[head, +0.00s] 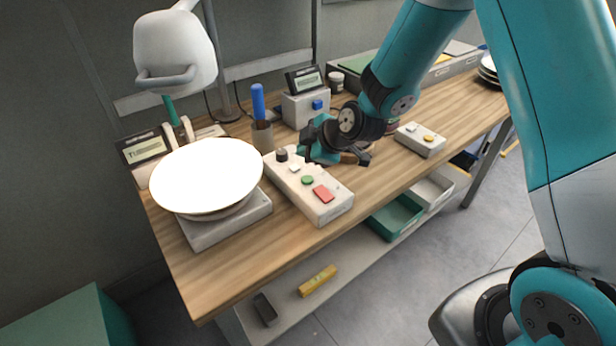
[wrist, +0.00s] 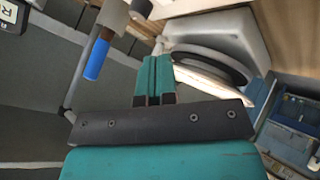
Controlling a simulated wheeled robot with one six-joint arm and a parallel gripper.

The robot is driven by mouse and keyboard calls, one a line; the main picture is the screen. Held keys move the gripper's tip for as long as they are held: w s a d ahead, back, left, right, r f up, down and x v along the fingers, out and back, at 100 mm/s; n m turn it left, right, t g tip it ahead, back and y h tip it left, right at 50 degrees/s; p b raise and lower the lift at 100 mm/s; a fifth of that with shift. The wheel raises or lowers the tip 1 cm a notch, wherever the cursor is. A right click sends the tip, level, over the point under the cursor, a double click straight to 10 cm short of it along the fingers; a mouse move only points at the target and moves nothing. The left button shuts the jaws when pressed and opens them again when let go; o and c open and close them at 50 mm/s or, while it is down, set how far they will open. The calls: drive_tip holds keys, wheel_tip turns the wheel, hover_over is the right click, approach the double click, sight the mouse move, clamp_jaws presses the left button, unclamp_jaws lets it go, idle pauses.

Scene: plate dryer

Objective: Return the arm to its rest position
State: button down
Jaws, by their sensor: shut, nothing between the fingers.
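My gripper (head: 306,150) hangs low over the workbench, just above the control box (head: 327,205) with the red, green and white buttons. I cannot tell whether it touches the box. In the wrist view its two teal fingers (wrist: 153,78) are together with nothing between them. My arm reaches in from the right, bent down toward the bench. A large white plate (head: 207,175) lies on a grey base (head: 226,224) left of the gripper, brightly lit under a white lamp head (head: 174,48). Its edge also shows in the wrist view (wrist: 215,90).
A cup (head: 263,138) with a blue pen (head: 258,101) and a display unit (head: 305,100) stand behind the gripper. A small button box (head: 420,139) is to its right. Plates (head: 488,70) sit at the far right. A green bin (head: 394,218) is below the bench. Bare wood lies at the front.

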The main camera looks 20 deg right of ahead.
idle(0.4)
drive_tip(key=s+a+r+m+g+y, duration=0.1)
drive_tip(key=s+a+r+m+g, duration=0.35)
drive_tip(key=s+r, duration=0.75)
drive_tip(key=s+r+m+g, duration=0.1)
drive_tip(key=s+r, duration=0.1)
drive_tip(key=s, duration=0.7)
drive_tip(key=s+r+m+g+h, duration=0.1)
drive_tip(key=s+r+m+g, duration=0.1)
drive_tip(key=s, duration=0.7)
drive_tip(key=shift+s+d+r, duration=0.2)
drive_tip(key=shift+d+r, duration=0.1)
drive_tip(key=shift+r, duration=0.05)
drive_tip(key=shift+m+g, duration=0.25)
idle(4.0)
